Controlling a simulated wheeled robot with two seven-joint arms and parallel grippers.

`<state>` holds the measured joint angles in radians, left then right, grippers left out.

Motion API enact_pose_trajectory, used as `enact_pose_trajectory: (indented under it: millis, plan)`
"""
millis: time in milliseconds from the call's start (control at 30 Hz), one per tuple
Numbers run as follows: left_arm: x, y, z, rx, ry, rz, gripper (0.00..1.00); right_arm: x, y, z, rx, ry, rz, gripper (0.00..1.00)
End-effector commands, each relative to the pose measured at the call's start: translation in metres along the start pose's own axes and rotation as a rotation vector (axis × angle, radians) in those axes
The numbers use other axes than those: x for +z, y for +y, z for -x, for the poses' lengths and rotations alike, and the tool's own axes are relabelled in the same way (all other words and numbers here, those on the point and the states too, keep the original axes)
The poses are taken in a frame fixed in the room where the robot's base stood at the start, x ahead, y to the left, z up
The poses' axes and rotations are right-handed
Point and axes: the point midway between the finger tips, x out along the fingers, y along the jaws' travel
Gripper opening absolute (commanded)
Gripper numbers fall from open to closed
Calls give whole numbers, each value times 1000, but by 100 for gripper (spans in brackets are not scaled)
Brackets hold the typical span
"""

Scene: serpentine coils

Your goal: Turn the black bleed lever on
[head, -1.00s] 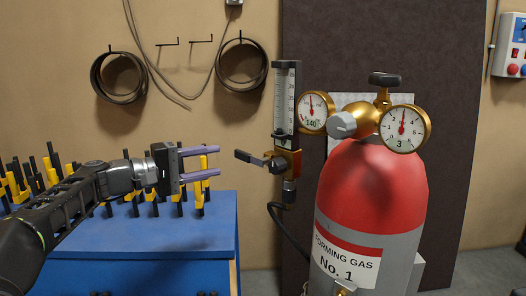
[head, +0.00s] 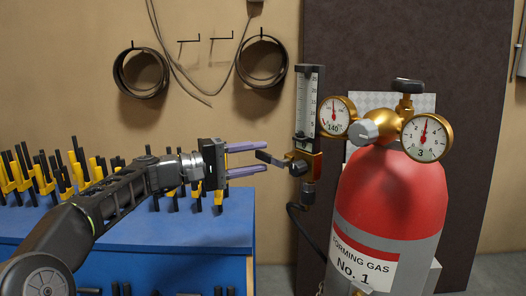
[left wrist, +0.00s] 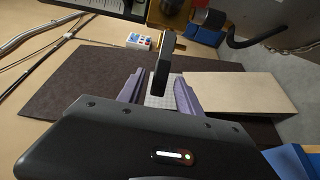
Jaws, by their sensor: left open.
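The black bleed lever (head: 270,158) sticks out to the left from the brass valve block (head: 304,162) under the flowmeter (head: 308,100). My left gripper (head: 262,158) is open, with its two purple fingers pointing right. In the head view the lever's free end shows at the fingertips, between their heights. In the left wrist view the lever (left wrist: 163,65) reaches into the gap between the open fingers (left wrist: 158,85); I cannot tell whether it touches either one. My right gripper is not in view.
A red gas cylinder (head: 390,195) with two gauges stands right of the valve. A black hose (head: 305,228) hangs below the valve. A blue bench (head: 190,230) with several yellow and black clamps lies below my left arm. Wire coils hang on the wall.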

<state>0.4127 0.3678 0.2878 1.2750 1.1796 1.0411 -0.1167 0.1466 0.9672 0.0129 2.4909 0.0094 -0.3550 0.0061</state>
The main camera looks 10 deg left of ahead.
Motion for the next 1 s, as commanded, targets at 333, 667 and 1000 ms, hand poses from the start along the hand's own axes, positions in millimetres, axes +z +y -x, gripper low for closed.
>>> enact_pose_trajectory:
  millis: [333, 667, 1000]
  plan:
    - [0, 0, -21, -1, 1, -1, 42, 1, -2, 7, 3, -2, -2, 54]
    - [0, 0, -21, -1, 1, -1, 26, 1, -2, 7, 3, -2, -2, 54]
    - [0, -1, -21, -1, 1, -1, 0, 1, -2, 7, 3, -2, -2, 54]
